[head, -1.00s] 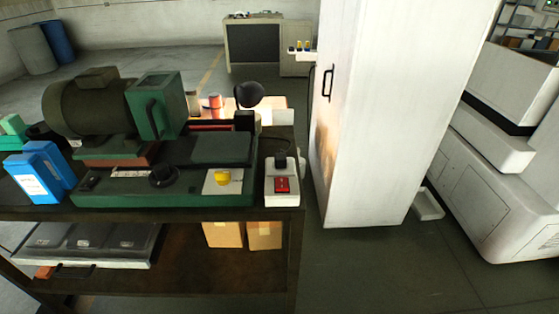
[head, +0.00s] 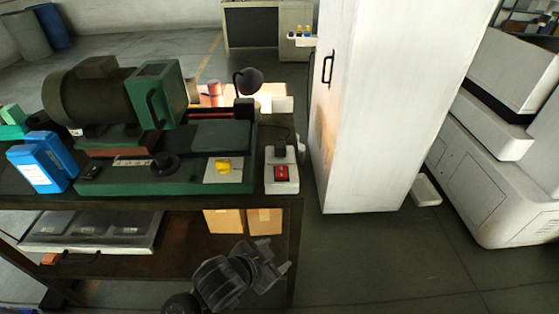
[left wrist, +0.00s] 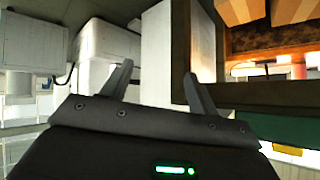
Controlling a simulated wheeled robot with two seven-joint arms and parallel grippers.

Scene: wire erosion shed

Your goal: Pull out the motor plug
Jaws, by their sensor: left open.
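The motor plug (head: 281,149) is a small black block with a dark cable behind it. It stands in the back part of a white socket box (head: 284,186) with a red switch (head: 281,174), at the bench's right end. The dark motor (head: 95,92) sits on the green grinder at the left. My left gripper (head: 277,257) is in front of the bench, below the top's right corner and well apart from the plug. In the left wrist view its two fingers (left wrist: 157,70) are spread with nothing between them. I cannot make out the plug there. My right gripper is not in view.
The dark bench top (head: 230,202) overhangs a lower shelf with cardboard boxes (head: 264,221) and a grey case (head: 95,233). A black lamp (head: 249,79) stands behind the socket box. A tall white cabinet (head: 385,110) is at the right. The floor before it is clear.

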